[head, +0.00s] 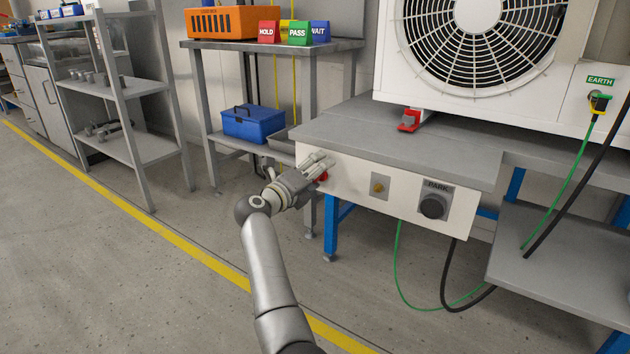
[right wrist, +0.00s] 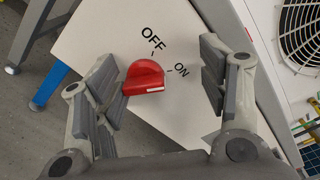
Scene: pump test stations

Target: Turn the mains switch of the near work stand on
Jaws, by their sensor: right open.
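The red mains switch (right wrist: 145,76) is a rotary knob on the white front panel (right wrist: 95,35) of the near work stand. OFF and ON are printed beside it. In the right wrist view its grip bar lies roughly level, with the white mark at the right end, towards the ON side. My right gripper (right wrist: 165,85) is open, its fingers on either side of the knob. The left finger is close to the bar; I cannot tell if it touches. The right finger is apart. In the head view my right gripper (head: 322,165) partly hides the switch (head: 322,177). My left gripper is not in view.
A black PARK knob (head: 433,206) and a small brass part (head: 378,188) sit further right on the panel. A white fan unit (head: 545,115) stands on the bench. Green and black cables hang at right. A shelf with a blue toolbox (head: 254,123) stands behind. The floor at left is clear.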

